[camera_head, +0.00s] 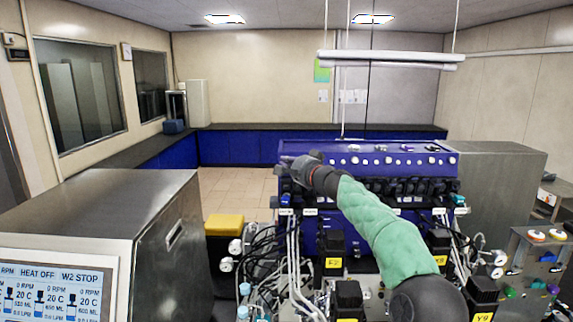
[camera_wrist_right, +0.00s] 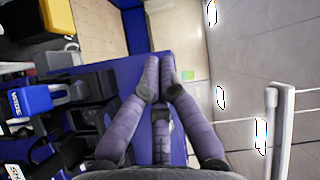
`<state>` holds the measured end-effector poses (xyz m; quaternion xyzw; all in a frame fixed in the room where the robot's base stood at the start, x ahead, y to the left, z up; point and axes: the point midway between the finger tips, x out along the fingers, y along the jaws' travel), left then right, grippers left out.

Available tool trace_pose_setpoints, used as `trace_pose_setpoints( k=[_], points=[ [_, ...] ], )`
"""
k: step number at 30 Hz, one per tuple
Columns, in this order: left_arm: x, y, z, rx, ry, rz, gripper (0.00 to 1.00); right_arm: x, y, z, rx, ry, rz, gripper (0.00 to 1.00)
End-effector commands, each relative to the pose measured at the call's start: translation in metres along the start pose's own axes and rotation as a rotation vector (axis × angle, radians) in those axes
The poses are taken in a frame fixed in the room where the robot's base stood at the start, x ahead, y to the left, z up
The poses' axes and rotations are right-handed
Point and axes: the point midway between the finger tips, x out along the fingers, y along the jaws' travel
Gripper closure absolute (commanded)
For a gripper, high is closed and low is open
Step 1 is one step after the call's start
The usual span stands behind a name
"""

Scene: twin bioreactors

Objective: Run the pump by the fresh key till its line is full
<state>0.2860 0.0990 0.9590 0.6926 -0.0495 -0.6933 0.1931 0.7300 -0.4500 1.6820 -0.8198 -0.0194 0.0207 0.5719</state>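My right gripper (camera_head: 300,168) is at the end of the green-sleeved arm, in front of or over the left part of the blue bioreactor console (camera_head: 360,155). In the right wrist view its purple-grey fingers (camera_wrist_right: 159,75) bend inward; their tips are close together with a narrow gap and hold nothing. Black modules (camera_head: 425,190) sit in a row along the console's front, partly behind my arm. I cannot tell which is the pump. No key marked fresh can be read, and the line's filling cannot be made out. My left gripper is not in view.
Tubes and cables (camera_head: 290,255) hang below the console among black motors, one with a yellow label (camera_head: 333,263). A steel cabinet with a screen (camera_head: 50,295) stands at left. A yellow-topped box (camera_head: 224,225) is beside the tubing. A rack with coloured items (camera_head: 540,255) stands at right.

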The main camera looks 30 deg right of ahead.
Motion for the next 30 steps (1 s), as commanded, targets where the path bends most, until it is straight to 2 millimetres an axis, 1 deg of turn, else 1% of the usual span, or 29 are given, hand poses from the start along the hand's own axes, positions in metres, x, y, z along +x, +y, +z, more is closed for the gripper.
trace_pose_setpoints(
  k=[11, 18, 30],
  points=[
    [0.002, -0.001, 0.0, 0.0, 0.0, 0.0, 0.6, -0.004, -0.003, 0.001, -0.001, 0.001, -0.002, 1.0],
    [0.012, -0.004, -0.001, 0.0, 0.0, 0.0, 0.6, -0.019, -0.01, 0.01, -0.001, 0.001, -0.002, 1.0],
    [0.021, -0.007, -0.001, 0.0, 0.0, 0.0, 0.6, -0.045, -0.025, 0.024, -0.001, 0.001, -0.001, 1.0]
  ],
)
